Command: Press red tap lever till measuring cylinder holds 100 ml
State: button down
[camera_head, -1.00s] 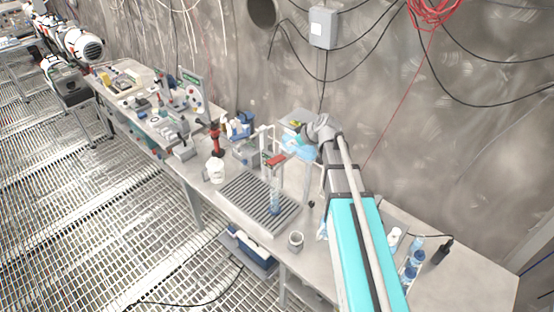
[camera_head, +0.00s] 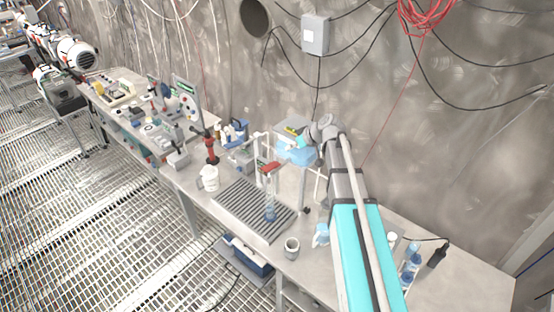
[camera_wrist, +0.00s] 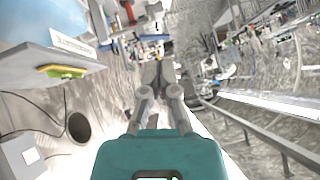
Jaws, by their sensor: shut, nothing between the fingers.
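The red tap lever (camera_head: 270,167) shows in the head view at the top of the tap, over the drip grate. The clear measuring cylinder (camera_head: 270,206) stands upright on the grate below it, with bluish liquid inside; its level is too small to read. A pale blue container (camera_head: 296,152) is behind and right of the lever. My gripper (camera_wrist: 158,68) is shut and empty in the wrist view, pointing along the bench. In the head view its fingers are hard to make out; my wrist is beyond and right of the lever, apart from it.
The slatted drip grate (camera_head: 240,203) lies on the bench. A white jug (camera_head: 209,177) stands to its left and a small cup (camera_head: 291,248) in front. Bottles (camera_head: 411,262) stand at the right. In the wrist view, a shelf with a yellow-green item (camera_wrist: 60,72) is close at left.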

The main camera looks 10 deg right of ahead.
jog(key=b, duration=0.7)
send_over(266, 166)
jog(key=d, duration=0.2)
jog(key=f, duration=0.7)
jog(key=shift+s+d+f, duration=0.2)
jog(key=shift+s, duration=0.15)
jog(key=shift+s+a+f+b, duration=0.15)
jog(key=shift+s+f+b, duration=0.1)
jog(key=shift+f+b, duration=0.65)
jog(key=shift+s+a+f+b, duration=0.15)
jog(key=shift+s+f+b, duration=0.05)
jog(key=shift+f+b, duration=0.65)
jog(key=shift+d, duration=0.15)
